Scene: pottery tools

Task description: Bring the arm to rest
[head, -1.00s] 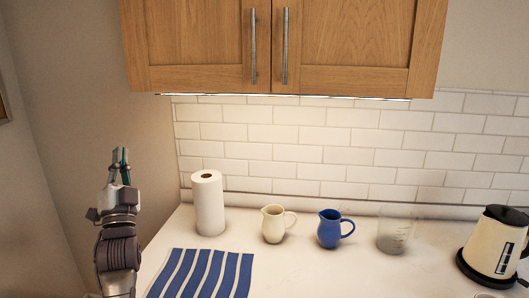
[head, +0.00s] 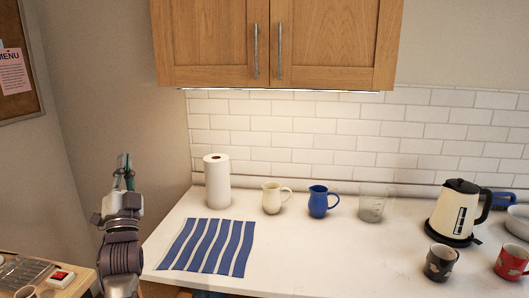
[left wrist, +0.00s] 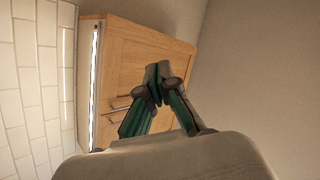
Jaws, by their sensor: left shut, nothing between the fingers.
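My left gripper (head: 123,172) is raised at the left of the head view, pointing up, in front of the bare wall and left of the counter. Its fingers are shut with nothing between them. In the left wrist view the closed fingertips (left wrist: 159,72) meet in front of the wall cabinet (left wrist: 146,70), which stands well behind them. My right gripper is in neither view.
The white counter (head: 300,250) holds a striped cloth (head: 207,246), paper towel roll (head: 217,182), cream jug (head: 271,198), blue jug (head: 318,202), measuring cup (head: 371,204), kettle (head: 452,212) and mugs. A wooden surface (head: 75,285) is at lower left. The cabinet (head: 275,45) hangs above.

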